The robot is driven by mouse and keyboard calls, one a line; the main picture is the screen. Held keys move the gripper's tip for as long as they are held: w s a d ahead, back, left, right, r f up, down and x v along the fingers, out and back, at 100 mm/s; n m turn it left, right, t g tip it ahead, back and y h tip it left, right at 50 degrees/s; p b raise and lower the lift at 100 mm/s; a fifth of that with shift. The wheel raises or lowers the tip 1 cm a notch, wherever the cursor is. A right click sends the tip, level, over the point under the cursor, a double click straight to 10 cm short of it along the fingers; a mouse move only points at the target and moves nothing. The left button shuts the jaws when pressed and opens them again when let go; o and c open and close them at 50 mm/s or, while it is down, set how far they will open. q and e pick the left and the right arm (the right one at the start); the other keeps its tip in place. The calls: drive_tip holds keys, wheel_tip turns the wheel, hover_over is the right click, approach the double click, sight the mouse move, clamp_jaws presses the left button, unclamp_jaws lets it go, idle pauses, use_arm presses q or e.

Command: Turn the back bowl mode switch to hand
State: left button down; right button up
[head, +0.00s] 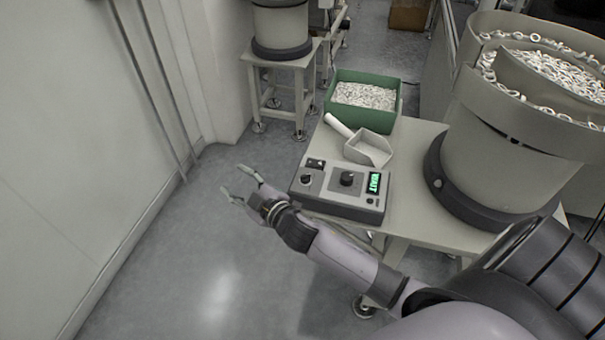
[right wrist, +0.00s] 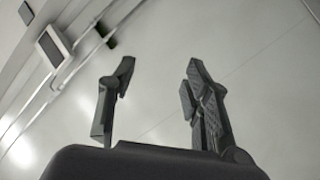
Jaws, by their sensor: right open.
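A control box (head: 340,190) stands at the near left corner of a table. My left gripper is not in view.
A large bowl feeder (head: 510,155) full of white rings stands right of the box. A white scoop (head: 370,149) and a green bin of rings (head: 335,110) lie behind it. Another feeder (head: 280,25) stands farther back. Floor at left is clear up to the wall.

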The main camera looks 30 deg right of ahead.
drive_tip(key=w+a+r+n+t+y, duration=0.1)
drive_tip(key=a+r+n+y, duration=0.3)
drive_tip(key=r, duration=0.3)
drive_tip(key=w+a+r+n+y, duration=0.1)
drive_tip(key=a+r+n+y, duration=0.25)
drive_tip(key=r, duration=0.25)
drive_tip(key=s+a+r+n+g+y, duration=0.3)
drive_tip(key=a+r+n+g+y, duration=0.3)
drive_tip(key=n, duration=0.5)
drive_tip(key=n+g+h+b, duration=0.2)
drive_tip(key=n+g+h, duration=0.8)
drive_tip(key=h, duration=0.7)
approach(306, 175)
drive_tip(key=shift+m+g, duration=0.45)
drive_tip(key=shift+g, duration=0.15)
drive_tip(key=f, duration=0.6)
drive_tip(key=w+f+p, duration=0.1)
drive_tip(key=f, duration=0.2)
drive_tip(key=shift+f, duration=0.1)
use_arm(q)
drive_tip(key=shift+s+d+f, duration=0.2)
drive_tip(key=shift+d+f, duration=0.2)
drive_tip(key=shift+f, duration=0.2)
